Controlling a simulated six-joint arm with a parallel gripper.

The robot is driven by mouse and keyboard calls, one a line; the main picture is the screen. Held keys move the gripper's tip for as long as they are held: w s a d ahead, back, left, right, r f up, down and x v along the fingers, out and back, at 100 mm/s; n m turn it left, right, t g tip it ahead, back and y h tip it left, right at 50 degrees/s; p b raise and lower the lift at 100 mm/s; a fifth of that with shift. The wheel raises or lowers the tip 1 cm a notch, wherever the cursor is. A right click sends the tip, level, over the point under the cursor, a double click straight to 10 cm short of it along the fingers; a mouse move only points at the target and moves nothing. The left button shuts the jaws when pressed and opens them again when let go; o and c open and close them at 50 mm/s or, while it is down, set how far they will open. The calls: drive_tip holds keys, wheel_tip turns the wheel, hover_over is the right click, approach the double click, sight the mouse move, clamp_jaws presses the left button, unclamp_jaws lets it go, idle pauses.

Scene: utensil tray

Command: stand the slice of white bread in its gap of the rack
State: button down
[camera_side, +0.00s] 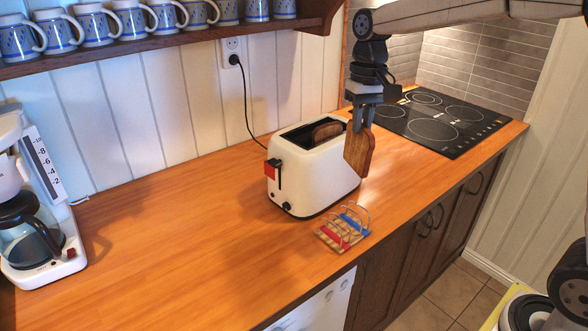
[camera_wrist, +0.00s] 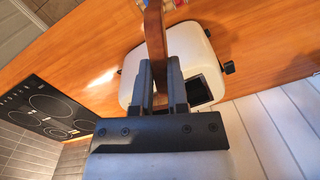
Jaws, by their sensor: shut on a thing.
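My gripper (camera_side: 362,124) is shut on a brown-faced slice of bread (camera_side: 359,153), which hangs upright below the fingers, in front of the toaster's right end. In the wrist view, the slice (camera_wrist: 154,32) shows edge-on between the fingers (camera_wrist: 159,85). I cannot tell from its colour whether it is white bread. The rack (camera_side: 343,236) stands on the counter below and left of the slice, near the front edge. It has a wooden base, wire loops, and red and blue strips. I see no bread in it. A corner of the rack shows at the wrist view's top (camera_wrist: 172,3).
The white toaster (camera_side: 310,172) stands behind the rack, with another dark slice (camera_side: 327,130) in its slot. A black hob (camera_side: 440,118) lies to the right. A coffee maker (camera_side: 45,255) stands far left. The counter (camera_side: 190,225) left of the toaster is clear.

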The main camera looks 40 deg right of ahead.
sight(361, 176)
drive_tip(key=s+d+f+n, duration=0.1)
drive_tip(key=s+f+n, duration=0.2)
drive_tip(key=s, duration=1)
drive_tip(key=shift+s+d+f+n+g+h, duration=0.2)
drive_tip(key=shift+f+n+g+h, duration=0.15)
drive_tip(key=shift+f, duration=0.5)
drive_tip(key=shift+w, duration=0.15)
drive_tip(key=shift+w+d+f, duration=0.15)
drive_tip(key=shift+w+f, duration=1.4)
drive_tip(key=shift+w, duration=0.65)
drive_tip(key=shift+w+d+f, duration=0.1)
drive_tip(key=shift+w+f, duration=1.45)
drive_tip(key=shift+w, duration=0.65)
drive_tip(key=shift+w+d+f, duration=0.15)
drive_tip(key=shift+w+f, duration=1.4)
drive_tip(key=shift+w, duration=0.65)
drive_tip(key=shift+w+f, duration=0.15)
drive_tip(key=shift+f, duration=0.8)
drive_tip(key=shift+w+f, duration=0.1)
drive_tip(key=shift+f, duration=0.8)
drive_tip(key=shift+f, duration=0.15)
